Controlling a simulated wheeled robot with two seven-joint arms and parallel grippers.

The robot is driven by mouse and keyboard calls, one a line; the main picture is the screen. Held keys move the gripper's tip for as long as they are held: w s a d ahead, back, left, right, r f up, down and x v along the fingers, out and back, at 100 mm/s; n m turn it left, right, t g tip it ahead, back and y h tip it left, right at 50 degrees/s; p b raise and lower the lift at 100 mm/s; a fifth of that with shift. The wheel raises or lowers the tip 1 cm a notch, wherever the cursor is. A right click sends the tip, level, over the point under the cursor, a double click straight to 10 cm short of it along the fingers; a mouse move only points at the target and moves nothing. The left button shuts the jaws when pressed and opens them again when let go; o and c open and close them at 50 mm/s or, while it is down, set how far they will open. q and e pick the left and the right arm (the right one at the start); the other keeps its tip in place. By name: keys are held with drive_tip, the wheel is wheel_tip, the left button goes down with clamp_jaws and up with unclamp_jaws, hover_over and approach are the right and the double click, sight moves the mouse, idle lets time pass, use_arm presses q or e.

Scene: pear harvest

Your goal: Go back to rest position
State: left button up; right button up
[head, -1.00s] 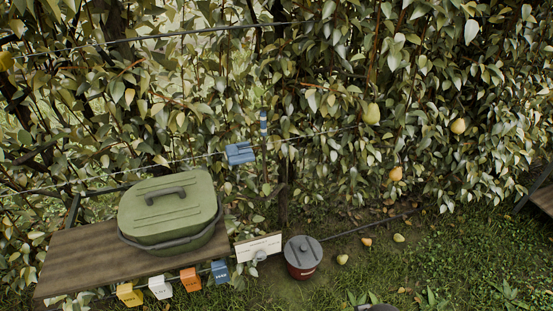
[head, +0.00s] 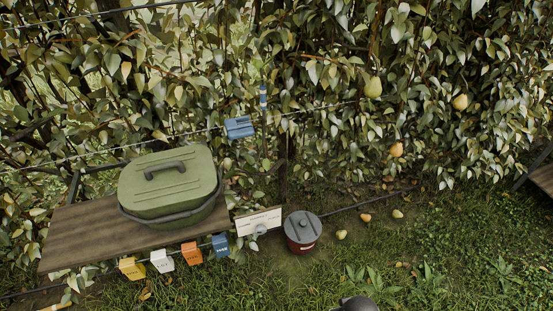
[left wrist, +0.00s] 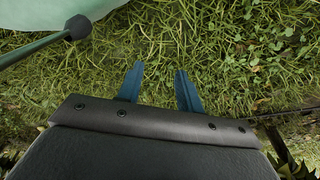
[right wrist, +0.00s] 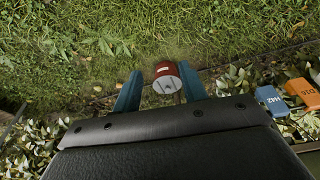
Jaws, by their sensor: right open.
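My left gripper (left wrist: 158,70) shows in the left wrist view with its two blue fingers apart and only grass behind the gap. My right gripper (right wrist: 160,72) shows in the right wrist view, also with its fingers apart. A red pot with a grey lid (right wrist: 167,80) appears behind the gap, on the ground; the fingers do not hold it. A dark rounded shape (head: 357,304) is cut off at the bottom edge there.
A green lidded box (head: 170,190) stands on a wooden shelf (head: 85,235) at left. Colored tags (head: 191,253) hang below it. The red pot (head: 302,235) stands on the grass near fallen pears (head: 341,235). Pears (head: 372,87) hang in the hedge. Open grass lies in front.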

use_arm(q)
drive_tip(key=r, duration=0.1)
drive_tip(key=w+d+r+b, duration=0.1)
drive_tip(key=r, duration=0.1)
drive_tip(key=d+r, duration=0.1)
drive_tip(key=shift+w+r+b, duration=0.15)
drive_tip(key=shift+w+b, duration=0.25)
use_arm(e)
drive_tip(key=s+f, duration=0.3)
drive_tip(key=f, duration=0.8)
drive_tip(key=s+f, duration=0.3)
drive_tip(key=f, duration=0.8)
drive_tip(key=s+f+g, duration=0.1)
drive_tip(key=s+f, duration=0.2)
drive_tip(key=f, duration=0.9)
drive_tip(key=shift+a, duration=0.35)
drive_tip(key=shift+w, duration=0.15)
drive_tip(key=shift+a, duration=0.1)
